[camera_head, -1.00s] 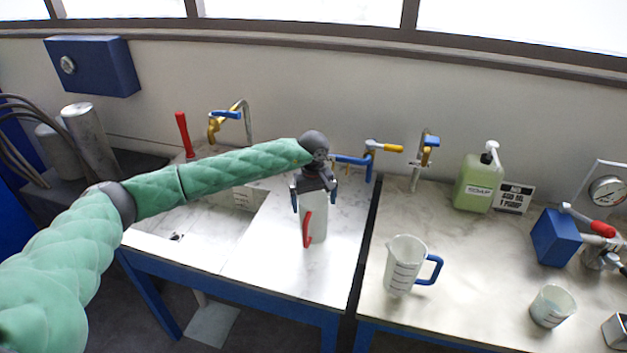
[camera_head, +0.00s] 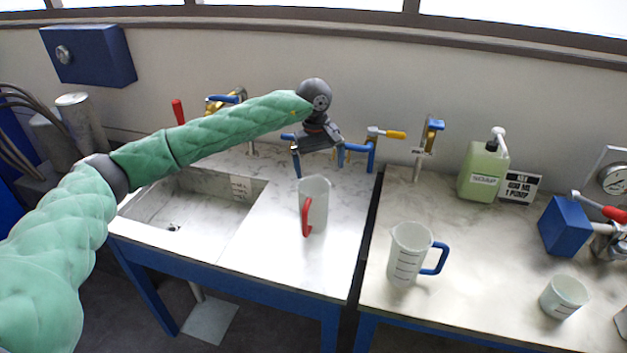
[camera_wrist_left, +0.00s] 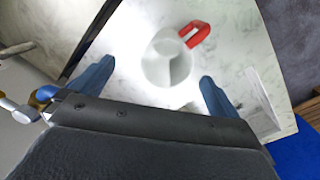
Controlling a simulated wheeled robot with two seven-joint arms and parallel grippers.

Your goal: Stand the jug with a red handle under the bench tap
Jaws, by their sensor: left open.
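The white jug with a red handle (camera_head: 318,200) stands upright on the marble bench top right of the sink, its handle facing the front. My left gripper (camera_head: 318,165) is open just above and behind its rim, apart from it. In the left wrist view the jug (camera_wrist_left: 168,62) shows from above, beyond the open fingers (camera_wrist_left: 153,85), with nothing between them. A blue tap with a yellow handle (camera_head: 372,148) stands behind and right of the jug. Another tap with a blue handle (camera_head: 428,148) stands further right. My right gripper is not in view.
A jug with a blue handle (camera_head: 408,255), a small beaker (camera_head: 564,297) and a green soap bottle (camera_head: 482,172) stand on the right bench. A sink (camera_head: 190,208) lies left, with a tap (camera_head: 225,103) behind it. A dark gap (camera_head: 366,230) separates the benches.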

